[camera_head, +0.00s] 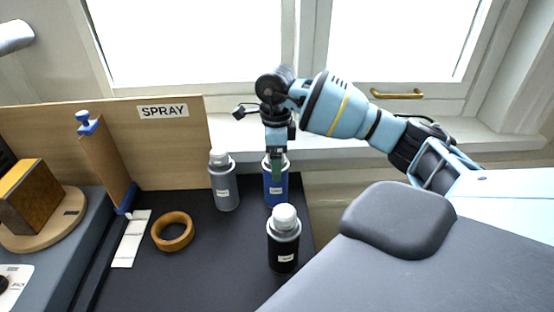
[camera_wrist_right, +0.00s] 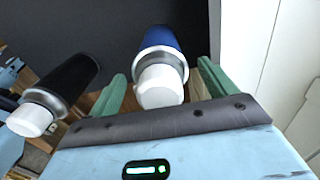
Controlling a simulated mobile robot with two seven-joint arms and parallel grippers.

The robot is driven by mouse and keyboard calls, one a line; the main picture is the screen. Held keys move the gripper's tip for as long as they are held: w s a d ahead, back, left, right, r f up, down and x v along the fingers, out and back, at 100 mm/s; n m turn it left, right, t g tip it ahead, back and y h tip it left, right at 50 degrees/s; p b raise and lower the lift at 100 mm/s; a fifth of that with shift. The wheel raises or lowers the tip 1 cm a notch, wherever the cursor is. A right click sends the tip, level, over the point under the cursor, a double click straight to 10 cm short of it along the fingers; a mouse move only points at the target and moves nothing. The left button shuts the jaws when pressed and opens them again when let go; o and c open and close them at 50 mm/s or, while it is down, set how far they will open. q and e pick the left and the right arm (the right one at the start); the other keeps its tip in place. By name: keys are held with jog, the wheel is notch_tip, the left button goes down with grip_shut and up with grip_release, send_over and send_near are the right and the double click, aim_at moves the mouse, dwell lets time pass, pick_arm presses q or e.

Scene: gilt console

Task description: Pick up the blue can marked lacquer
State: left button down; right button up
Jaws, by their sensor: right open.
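The blue can (camera_head: 276,192) stands upright at the back right of the dark worktop; its white label is too small to read. It also shows in the right wrist view (camera_wrist_right: 160,40), with a metal shoulder and white cap. My right gripper (camera_head: 277,165) is above it, pointing down. In the wrist view its green fingers (camera_wrist_right: 163,85) are open, one on each side of the can's cap and shoulder. I cannot tell whether either finger touches it. My left gripper is not in view.
A grey can (camera_head: 225,187) stands left of the blue one, and a black can (camera_head: 284,246) in front, also in the wrist view (camera_wrist_right: 65,90). A tape roll (camera_head: 172,231) lies further left. A board marked SPRAY (camera_head: 150,150) and the window sill are behind.

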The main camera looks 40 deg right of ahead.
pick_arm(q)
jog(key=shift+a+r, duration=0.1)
pick_arm(e)
jog(key=shift+f, duration=0.95)
jog(key=c, duration=1.8)
jog(key=shift+r, duration=0.1)
jog(key=shift+w, duration=0.1)
